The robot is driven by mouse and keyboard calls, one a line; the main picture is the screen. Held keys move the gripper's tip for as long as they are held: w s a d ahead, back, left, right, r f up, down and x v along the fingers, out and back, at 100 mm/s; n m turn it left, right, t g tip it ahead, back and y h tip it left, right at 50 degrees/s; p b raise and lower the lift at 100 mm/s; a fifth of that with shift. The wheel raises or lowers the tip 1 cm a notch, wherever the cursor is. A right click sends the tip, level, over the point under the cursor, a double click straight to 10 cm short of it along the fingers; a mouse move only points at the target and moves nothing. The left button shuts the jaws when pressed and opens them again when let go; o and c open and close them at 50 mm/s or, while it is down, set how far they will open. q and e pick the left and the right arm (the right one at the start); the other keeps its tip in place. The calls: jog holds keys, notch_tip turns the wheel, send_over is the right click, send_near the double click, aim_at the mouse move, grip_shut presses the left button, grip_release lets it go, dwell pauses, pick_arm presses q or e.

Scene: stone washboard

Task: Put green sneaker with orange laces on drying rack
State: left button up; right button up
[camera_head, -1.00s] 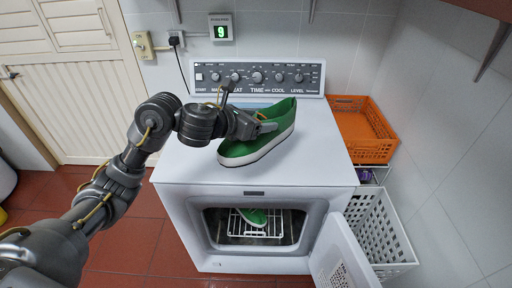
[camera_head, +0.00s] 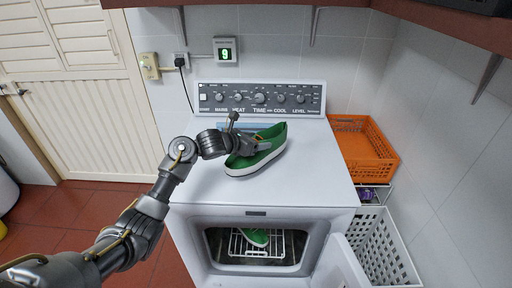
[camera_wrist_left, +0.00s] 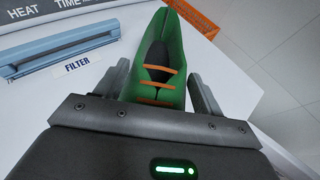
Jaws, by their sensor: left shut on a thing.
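The green sneaker (camera_head: 273,139) with a white sole is over the white dryer's top in the head view. The left wrist view shows its orange laces and green upper (camera_wrist_left: 172,48). My left gripper (camera_head: 264,146) is shut on the sneaker, with one finger on each side in the wrist view (camera_wrist_left: 160,90). I cannot tell whether the sole touches the dryer top. A white wire drying rack (camera_head: 285,250) is inside the open dryer. A second green shoe (camera_head: 257,237) is on it, partly hidden by the opening's upper edge. My right gripper is not in view.
The dryer (camera_head: 310,185) has its door (camera_head: 342,265) swung open to the right. An orange crate (camera_head: 362,150) and a white basket (camera_head: 382,250) stand to its right. A shelf overhangs at the top.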

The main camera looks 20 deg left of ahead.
pick_arm(q)
jog(key=shift+w+f, duration=0.2)
jog(key=shift+f, duration=0.05)
notch_tip(320, 180, down, 2)
jog(key=shift+f+p, duration=0.1)
jog(key=shift+p, duration=0.95)
jog(key=shift+f, duration=0.4)
jog(key=shift+f, duration=0.1)
jog(key=shift+a+f+b, duration=0.1)
jog(key=shift+b, duration=0.2)
jog(key=o, duration=1.6)
jog(key=shift+c, duration=0.2)
